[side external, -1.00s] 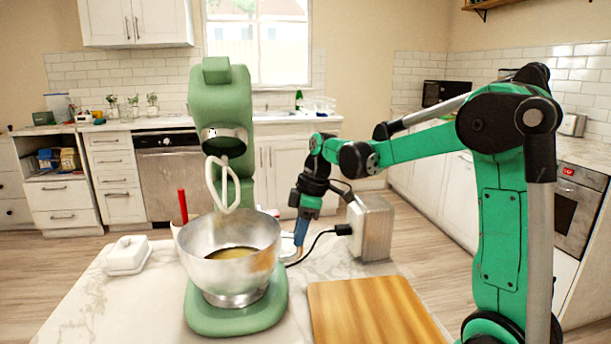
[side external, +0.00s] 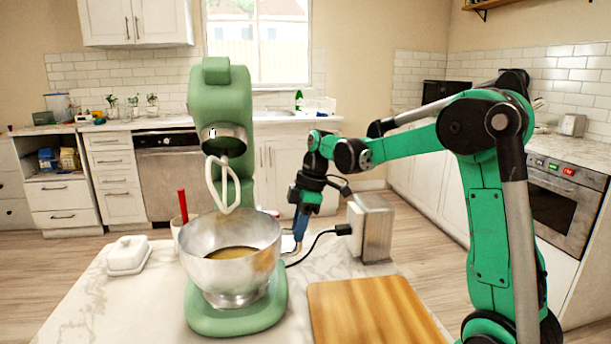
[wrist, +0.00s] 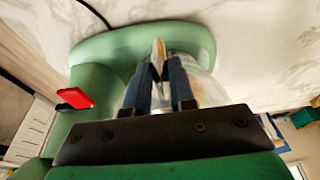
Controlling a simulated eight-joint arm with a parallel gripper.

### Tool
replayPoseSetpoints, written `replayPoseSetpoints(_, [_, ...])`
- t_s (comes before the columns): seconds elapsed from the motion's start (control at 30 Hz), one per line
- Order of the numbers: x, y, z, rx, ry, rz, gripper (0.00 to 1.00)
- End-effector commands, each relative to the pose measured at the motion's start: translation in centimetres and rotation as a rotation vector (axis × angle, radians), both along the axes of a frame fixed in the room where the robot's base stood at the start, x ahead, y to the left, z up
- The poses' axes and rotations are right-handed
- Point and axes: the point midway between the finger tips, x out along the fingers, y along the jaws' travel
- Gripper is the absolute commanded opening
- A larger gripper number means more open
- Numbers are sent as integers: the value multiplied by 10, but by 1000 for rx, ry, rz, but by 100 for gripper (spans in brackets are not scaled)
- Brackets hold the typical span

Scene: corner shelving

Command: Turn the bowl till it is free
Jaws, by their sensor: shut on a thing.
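The metal bowl (side external: 225,272) sits upright on the base of the green stand mixer (side external: 215,321), with something yellow-brown inside. The mixer head is tilted up, and its pale beater (side external: 222,185) hangs above the bowl. My gripper (side external: 298,246) is at the bowl's right side, pointing down. In the wrist view my gripper (wrist: 159,72) is shut on a narrow metal piece, seemingly the bowl's handle (wrist: 158,49). The bowl (wrist: 207,88) is partly hidden behind the fingers there. The joint between bowl and base is hidden.
A metal box (side external: 372,228) with a black cord stands right of my gripper. A wooden board (side external: 370,312) lies at the front right. A white butter dish (side external: 128,255) is at the left, and a red-handled utensil (side external: 183,205) stands behind the bowl.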

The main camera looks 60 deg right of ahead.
Motion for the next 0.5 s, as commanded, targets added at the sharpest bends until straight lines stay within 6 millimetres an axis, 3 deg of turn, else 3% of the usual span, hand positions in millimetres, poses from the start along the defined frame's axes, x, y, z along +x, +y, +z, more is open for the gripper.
replayPoseSetpoints(0.03, [0, 0, 0, 1, -1, 0, 28])
replayPoseSetpoints(0.13, [0, 0, 0, 1, -1, 0, 56])
replayPoseSetpoints(0.5, [-1, -1, 4, 0, 2, -1, 56])
